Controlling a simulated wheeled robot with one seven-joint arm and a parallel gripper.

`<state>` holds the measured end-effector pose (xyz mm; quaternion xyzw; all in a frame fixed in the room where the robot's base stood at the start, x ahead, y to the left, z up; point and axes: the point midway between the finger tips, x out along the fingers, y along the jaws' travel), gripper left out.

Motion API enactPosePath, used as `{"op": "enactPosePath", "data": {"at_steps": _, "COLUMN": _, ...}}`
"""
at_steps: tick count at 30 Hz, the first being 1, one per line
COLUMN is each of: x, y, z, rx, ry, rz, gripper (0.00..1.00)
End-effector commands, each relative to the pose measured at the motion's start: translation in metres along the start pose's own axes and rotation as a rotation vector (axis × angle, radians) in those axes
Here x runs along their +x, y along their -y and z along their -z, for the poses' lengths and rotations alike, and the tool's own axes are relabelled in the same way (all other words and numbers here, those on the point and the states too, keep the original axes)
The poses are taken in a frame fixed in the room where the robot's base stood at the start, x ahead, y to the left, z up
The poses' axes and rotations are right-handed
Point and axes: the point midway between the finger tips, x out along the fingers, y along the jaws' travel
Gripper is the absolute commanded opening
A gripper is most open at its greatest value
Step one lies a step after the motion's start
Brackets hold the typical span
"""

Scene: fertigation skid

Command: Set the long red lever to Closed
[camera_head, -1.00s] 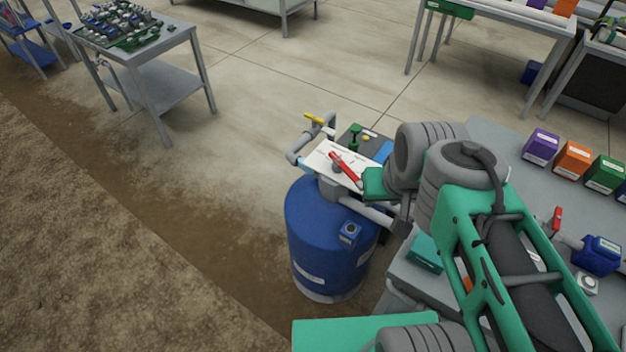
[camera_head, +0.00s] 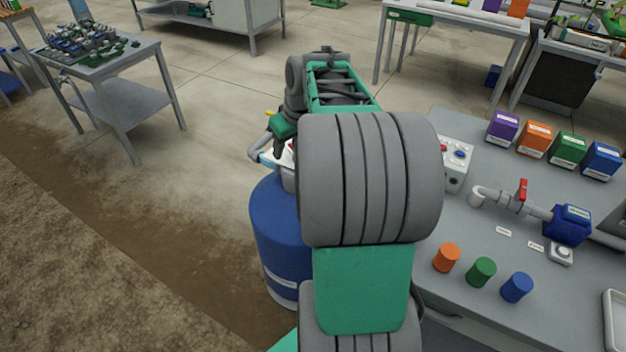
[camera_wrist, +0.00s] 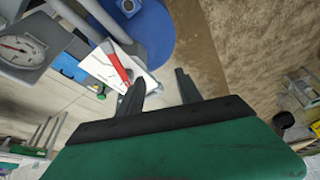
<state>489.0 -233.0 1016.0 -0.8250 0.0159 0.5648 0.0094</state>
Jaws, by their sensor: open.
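The long red lever (camera_wrist: 119,66) lies across a white label plate (camera_wrist: 103,68) on the pipework over the blue tank (camera_wrist: 150,25). The plate's writing is too small to read. In the head view only a bit of the plate (camera_head: 268,156) shows above the tank (camera_head: 275,225), and my arm hides most of the lever. My gripper (camera_wrist: 160,77) is open and empty. In the wrist view the lever's end is close beside the left finger, outside the gap. I cannot tell whether they touch.
A grey bench (camera_head: 460,215) on the right carries a small red-handled valve (camera_head: 523,190), a blue pump (camera_head: 568,225) and coloured caps. A round gauge (camera_wrist: 20,48) stands near the plate in the wrist view. Open floor (camera_head: 215,110) lies behind and left of the tank.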

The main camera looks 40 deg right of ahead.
Motion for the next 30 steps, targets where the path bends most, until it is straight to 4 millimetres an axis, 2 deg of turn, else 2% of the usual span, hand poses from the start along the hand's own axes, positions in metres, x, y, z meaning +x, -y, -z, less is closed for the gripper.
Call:
{"op": "enactPosePath", "data": {"at_steps": 1, "x": 0.038, "y": -0.045, "z": -0.014, "rx": 0.019, "ry": 0.001, "rz": -0.001, "gripper": 0.42}}
{"op": "enactPosePath", "data": {"at_steps": 3, "x": 0.056, "y": -0.087, "z": -0.023, "rx": 0.019, "ry": -0.008, "rz": -0.001, "gripper": 0.42}}
{"op": "enactPosePath", "data": {"at_steps": 6, "x": 0.066, "y": -0.116, "z": -0.03, "rx": 0.014, "ry": -0.017, "rz": -0.001, "gripper": 0.42}}
{"op": "enactPosePath", "data": {"at_steps": 10, "x": 0.078, "y": -0.119, "z": -0.029, "rx": 0.01, "ry": -0.018, "rz": 0.001, "gripper": 0.42}}
{"op": "enactPosePath", "data": {"at_steps": 19, "x": 0.131, "y": -0.118, "z": -0.028, "rx": 0.012, "ry": -0.017, "rz": 0.0, "gripper": 0.42}}
{"op": "enactPosePath", "data": {"at_steps": 23, "x": 0.14, "y": -0.119, "z": -0.028, "rx": 0.013, "ry": -0.019, "rz": -0.002, "gripper": 0.42}}
{"op": "enactPosePath", "data": {"at_steps": 29, "x": 0.14, "y": -0.119, "z": -0.028, "rx": 0.013, "ry": -0.019, "rz": -0.003, "gripper": 0.42}}
{"op": "enactPosePath", "data": {"at_steps": 30, "x": 0.14, "y": -0.119, "z": -0.028, "rx": 0.013, "ry": -0.019, "rz": -0.003, "gripper": 0.39}}
